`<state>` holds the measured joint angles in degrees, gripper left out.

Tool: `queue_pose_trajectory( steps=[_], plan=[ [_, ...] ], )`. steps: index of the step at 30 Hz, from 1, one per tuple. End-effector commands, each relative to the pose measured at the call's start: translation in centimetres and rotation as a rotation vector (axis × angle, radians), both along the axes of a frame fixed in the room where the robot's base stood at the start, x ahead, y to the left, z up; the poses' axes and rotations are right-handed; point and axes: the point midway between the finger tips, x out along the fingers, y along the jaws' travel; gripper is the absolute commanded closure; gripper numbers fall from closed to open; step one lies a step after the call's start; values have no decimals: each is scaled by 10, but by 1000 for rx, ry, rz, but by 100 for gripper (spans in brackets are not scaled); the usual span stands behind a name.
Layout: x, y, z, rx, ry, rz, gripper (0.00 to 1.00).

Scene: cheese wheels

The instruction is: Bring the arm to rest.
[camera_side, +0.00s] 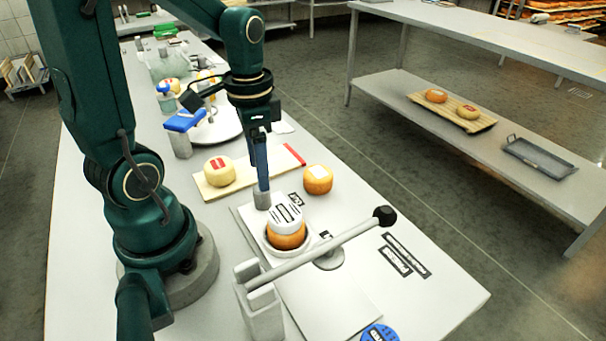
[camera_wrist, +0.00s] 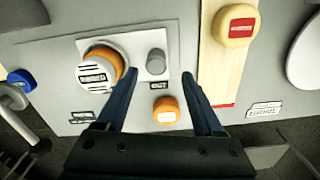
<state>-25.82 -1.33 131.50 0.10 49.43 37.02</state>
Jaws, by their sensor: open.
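My gripper (camera_side: 262,184) points down over the work table, seen edge-on in the side view. Left of the fingers in the wrist view, a white labelled disc (camera_wrist: 97,70) sits on an orange cheese wheel (camera_side: 287,241) in a shallow round holder.
A lever with a black knob (camera_side: 384,215) crosses in front of the holder. An orange cheese (camera_side: 318,180) stands right of my gripper. A yellow cheese with a red label (camera_side: 219,171) sits on a board behind. A blue-topped post (camera_side: 182,121) and a blue disc (camera_side: 380,334) are nearby.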

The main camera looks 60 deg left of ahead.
Motion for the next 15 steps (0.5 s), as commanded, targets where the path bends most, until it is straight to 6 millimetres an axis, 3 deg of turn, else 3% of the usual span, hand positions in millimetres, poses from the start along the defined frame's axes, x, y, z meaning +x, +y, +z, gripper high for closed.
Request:
queue_pose_trajectory(
  steps=[8,15],
  plan=[
    [1,-2,1,2,-4,-11,31],
    [9,-29,33,62,-169,-131,31]
  ],
)
